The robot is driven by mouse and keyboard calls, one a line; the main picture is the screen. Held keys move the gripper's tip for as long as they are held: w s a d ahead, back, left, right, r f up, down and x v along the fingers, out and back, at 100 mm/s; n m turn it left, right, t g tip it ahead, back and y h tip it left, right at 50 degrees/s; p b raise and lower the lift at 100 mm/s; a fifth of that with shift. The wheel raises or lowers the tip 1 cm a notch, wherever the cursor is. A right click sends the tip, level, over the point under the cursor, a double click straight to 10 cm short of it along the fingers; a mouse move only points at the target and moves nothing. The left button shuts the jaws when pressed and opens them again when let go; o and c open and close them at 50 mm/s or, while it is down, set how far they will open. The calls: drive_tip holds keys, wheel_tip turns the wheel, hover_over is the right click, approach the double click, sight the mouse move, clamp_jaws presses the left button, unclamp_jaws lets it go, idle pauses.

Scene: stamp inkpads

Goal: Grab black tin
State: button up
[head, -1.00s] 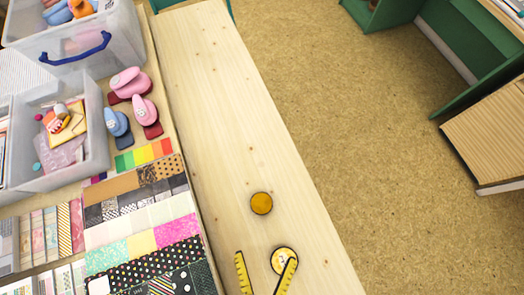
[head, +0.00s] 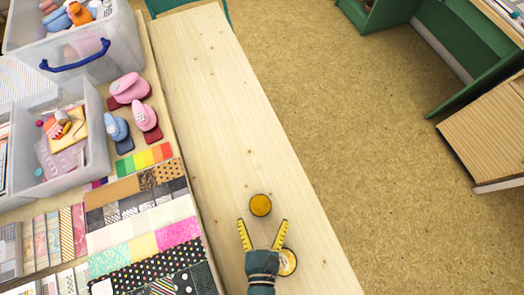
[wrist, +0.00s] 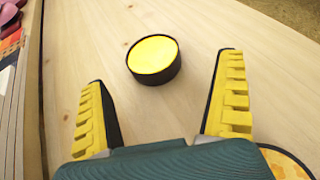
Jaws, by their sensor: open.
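A small round tin with a black side and a yellow-orange top (head: 260,205) lies flat on the wooden table (head: 220,110). In the wrist view the tin (wrist: 154,59) sits just beyond the fingertips, between their lines and a little left of centre. My gripper (head: 262,221) is open and empty, its yellow fingers pointing at the tin without touching it. A second round tin with a pale, yellow-rimmed top (head: 288,262) is partly hidden by my gripper. Its patterned edge shows at the lower right of the wrist view (wrist: 285,163).
Patterned paper sheets (head: 140,235) lie to the left of the wooden strip. Pink and blue punches (head: 130,88) and clear plastic bins (head: 75,160) stand farther up. The strip beyond the tin is clear; its right edge drops to the floor.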

sight(260, 207)
drive_tip(key=w, duration=0.1)
drive_tip(key=w+p, duration=0.1)
drive_tip(key=w, duration=0.1)
drive_tip(key=w+f+p, duration=0.1)
drive_tip(key=shift+w+a, duration=0.3)
drive_tip(key=shift+w, duration=0.05)
drive_tip(key=shift+w+f, duration=0.25)
drive_tip(key=shift+w, duration=0.05)
drive_tip(key=c, duration=1.4)
